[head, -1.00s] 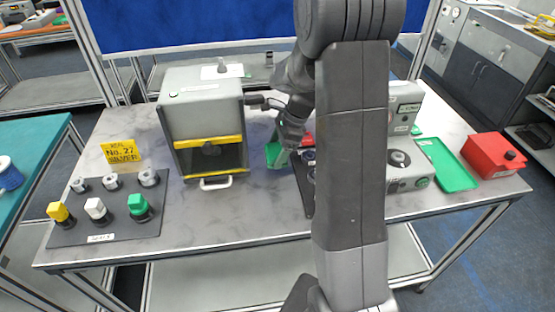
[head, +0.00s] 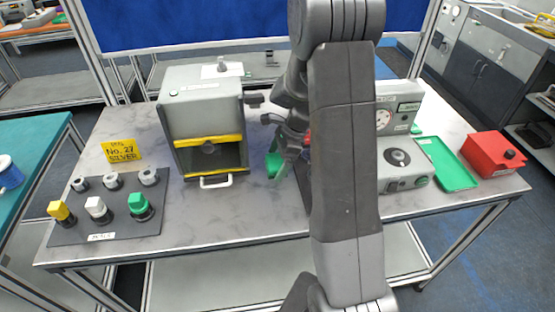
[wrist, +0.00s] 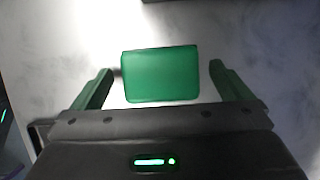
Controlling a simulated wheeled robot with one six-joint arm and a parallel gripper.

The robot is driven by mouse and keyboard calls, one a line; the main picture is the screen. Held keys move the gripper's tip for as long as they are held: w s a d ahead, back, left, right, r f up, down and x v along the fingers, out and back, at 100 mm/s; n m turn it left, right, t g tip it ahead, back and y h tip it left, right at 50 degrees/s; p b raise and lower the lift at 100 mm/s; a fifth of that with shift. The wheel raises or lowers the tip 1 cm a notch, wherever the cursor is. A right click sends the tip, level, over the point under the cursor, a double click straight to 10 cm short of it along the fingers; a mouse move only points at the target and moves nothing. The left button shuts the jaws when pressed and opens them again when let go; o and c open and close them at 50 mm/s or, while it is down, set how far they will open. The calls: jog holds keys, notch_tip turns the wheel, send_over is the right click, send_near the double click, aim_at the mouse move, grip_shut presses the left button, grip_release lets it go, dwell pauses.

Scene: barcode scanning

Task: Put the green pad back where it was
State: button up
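The green pad (wrist: 160,75) shows in the wrist view as a rounded green rectangle over the pale tabletop. My gripper (wrist: 161,66) has its two green fingers spread on the left and right of the pad. A gap shows between the pad and each finger, so the gripper is open and not clamped on it. I cannot tell the height of the fingers above the table. In the head view, my gripper (head: 280,160) is low just right of the grey box, with green at its tip. My arm hides part of that area.
The grey box (head: 203,110) with yellow bars stands left of my gripper. A dark mat (head: 75,228) holds colored stamps at front left, below a yellow card (head: 121,150). A grey device (head: 398,165), green tray (head: 470,185) and red box (head: 492,152) stand right.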

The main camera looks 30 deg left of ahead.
aim_at(271, 161)
jog(key=v, duration=1.2)
jog(key=shift+r+b, duration=0.2)
jog(key=shift+b, duration=0.2)
jog(key=shift+a, duration=0.1)
jog(key=x, duration=1.2)
jog(key=shift+f+p, duration=0.35)
jog(key=shift+f, duration=0.1)
notch_tip(271, 161, up, 4)
jog(key=shift+r, duration=0.35)
